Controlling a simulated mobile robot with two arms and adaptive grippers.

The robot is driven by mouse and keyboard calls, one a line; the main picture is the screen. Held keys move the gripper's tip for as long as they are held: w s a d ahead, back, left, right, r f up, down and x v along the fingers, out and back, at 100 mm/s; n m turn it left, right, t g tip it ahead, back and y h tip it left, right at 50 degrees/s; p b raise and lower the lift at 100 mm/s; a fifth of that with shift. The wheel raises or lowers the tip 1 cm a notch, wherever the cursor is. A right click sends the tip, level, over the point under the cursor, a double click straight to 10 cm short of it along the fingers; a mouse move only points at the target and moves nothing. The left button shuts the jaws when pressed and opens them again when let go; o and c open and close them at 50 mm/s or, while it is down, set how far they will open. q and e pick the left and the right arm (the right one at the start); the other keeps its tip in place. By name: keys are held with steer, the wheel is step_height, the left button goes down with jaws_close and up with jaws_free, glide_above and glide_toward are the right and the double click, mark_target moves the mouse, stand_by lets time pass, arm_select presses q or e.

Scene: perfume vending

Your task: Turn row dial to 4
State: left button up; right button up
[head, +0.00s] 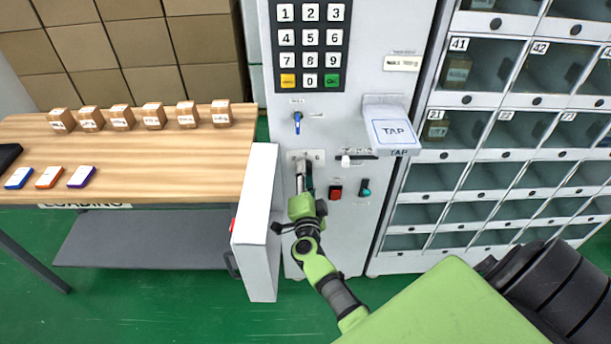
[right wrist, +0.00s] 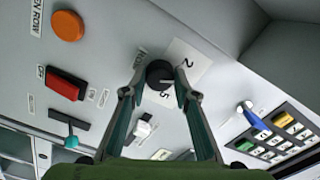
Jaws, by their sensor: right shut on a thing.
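The row dial (right wrist: 159,73) is a black round knob on a white number plate (right wrist: 193,57) in the right wrist view. The digits 2 and 5 show on the plate; the others are hidden. My right gripper (right wrist: 161,80) is shut on the dial, with one finger on each side of it. In the head view my right gripper (head: 305,180) reaches the machine's front panel below the keypad, in front of the dial's plate (head: 306,156), and hides most of the dial. I cannot tell which number the dial points to. My left gripper is not in view.
Near the dial are a red switch (right wrist: 65,84), an orange button (right wrist: 67,26), a teal lever (right wrist: 70,141) and a blue lever (right wrist: 253,115). A TAP reader (head: 395,132) juts out to the upper right. An open white door (head: 262,220) stands close left of my gripper.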

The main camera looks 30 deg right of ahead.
steer(key=m+b, duration=0.1)
steer(key=m, duration=0.4)
stand_by(0.5)
steer(key=o, duration=1.1)
